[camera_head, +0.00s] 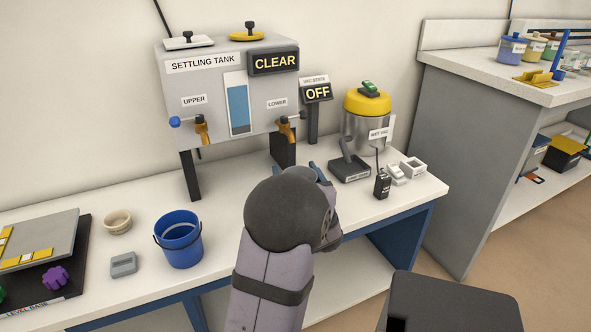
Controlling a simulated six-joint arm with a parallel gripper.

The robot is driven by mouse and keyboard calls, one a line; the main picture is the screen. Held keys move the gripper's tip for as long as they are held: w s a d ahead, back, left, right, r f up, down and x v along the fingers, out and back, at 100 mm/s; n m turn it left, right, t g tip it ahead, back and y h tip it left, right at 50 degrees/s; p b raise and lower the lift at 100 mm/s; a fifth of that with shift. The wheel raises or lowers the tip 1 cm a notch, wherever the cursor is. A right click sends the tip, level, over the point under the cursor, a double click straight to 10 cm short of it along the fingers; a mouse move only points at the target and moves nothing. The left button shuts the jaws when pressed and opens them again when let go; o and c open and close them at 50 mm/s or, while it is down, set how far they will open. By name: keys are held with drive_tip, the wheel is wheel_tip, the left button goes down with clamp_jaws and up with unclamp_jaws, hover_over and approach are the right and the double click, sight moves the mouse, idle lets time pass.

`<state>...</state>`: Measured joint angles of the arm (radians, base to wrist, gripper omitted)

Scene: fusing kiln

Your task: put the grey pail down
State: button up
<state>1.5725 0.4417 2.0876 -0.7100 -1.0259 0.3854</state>
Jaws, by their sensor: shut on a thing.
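My gripper (321,172) is mostly hidden behind my own arm, in front of the settling tank's lower tap. Only small bluish parts of it show, above the bench. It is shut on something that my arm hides. I cannot make out a grey pail anywhere in this view. A blue pail (178,241) with a dark handle stands upright on the bench to the left, apart from my gripper.
The settling tank (215,100) reads CLEAR, with a lower tap (286,129). A wet vac (366,125), a dark stand (349,168) and a black handset (382,184) stand right. A grey block (123,264) and a beige bowl (117,222) lie left. Bare bench (225,213) lies right of the blue pail.

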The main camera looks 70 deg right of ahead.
drive_tip(key=shift+f, duration=0.25)
drive_tip(key=o, duration=1.2)
drive_tip(key=shift+c, duration=0.2)
drive_tip(key=shift+r, duration=0.2)
drive_tip(key=p+v, duration=0.2)
drive_tip(key=v, duration=1)
drive_tip(key=shift+f, duration=0.1)
